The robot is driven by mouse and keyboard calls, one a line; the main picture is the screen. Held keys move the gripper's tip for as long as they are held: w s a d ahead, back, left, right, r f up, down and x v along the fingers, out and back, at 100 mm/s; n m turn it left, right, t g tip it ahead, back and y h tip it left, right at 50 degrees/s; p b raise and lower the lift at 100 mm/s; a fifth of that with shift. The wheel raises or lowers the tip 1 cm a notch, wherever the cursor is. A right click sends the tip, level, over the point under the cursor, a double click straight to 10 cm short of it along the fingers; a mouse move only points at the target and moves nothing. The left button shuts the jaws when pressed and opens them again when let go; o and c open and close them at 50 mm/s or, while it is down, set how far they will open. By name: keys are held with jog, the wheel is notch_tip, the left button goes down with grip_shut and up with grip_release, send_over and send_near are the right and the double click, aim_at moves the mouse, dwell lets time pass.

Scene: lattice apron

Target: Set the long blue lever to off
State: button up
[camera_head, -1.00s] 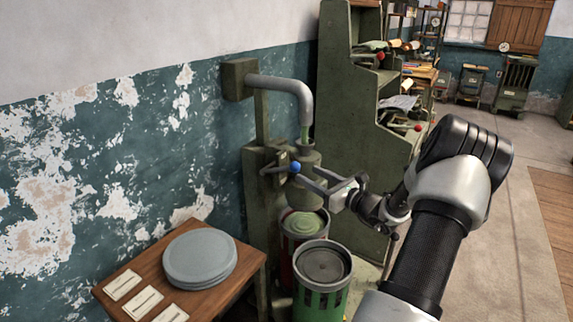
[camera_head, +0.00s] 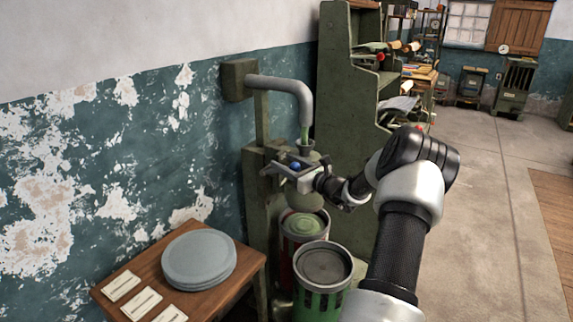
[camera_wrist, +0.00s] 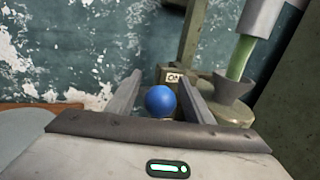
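The lever's round blue knob (camera_head: 295,166) is at the front of the green machine (camera_head: 258,205) by the wall. In the wrist view the blue knob (camera_wrist: 160,101) sits between the two fingers of my gripper (camera_wrist: 160,92), with a gap showing on each side. My gripper (camera_head: 284,172) is open around the knob and not closed on it. A small label (camera_wrist: 174,77) reading "ON" shows just behind the knob. The lever's arm is mostly hidden behind the knob and my gripper.
Green liquid runs from a grey pipe (camera_head: 285,85) into a funnel (camera_wrist: 232,90) right of the knob. A red can (camera_head: 303,226) and a green can (camera_head: 323,270) stand below. A small wooden table (camera_head: 245,262) with stacked grey discs is at left. A tall green cabinet (camera_head: 345,130) stands at right.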

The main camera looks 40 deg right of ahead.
grip_shut()
jog(key=shift+f, duration=0.15)
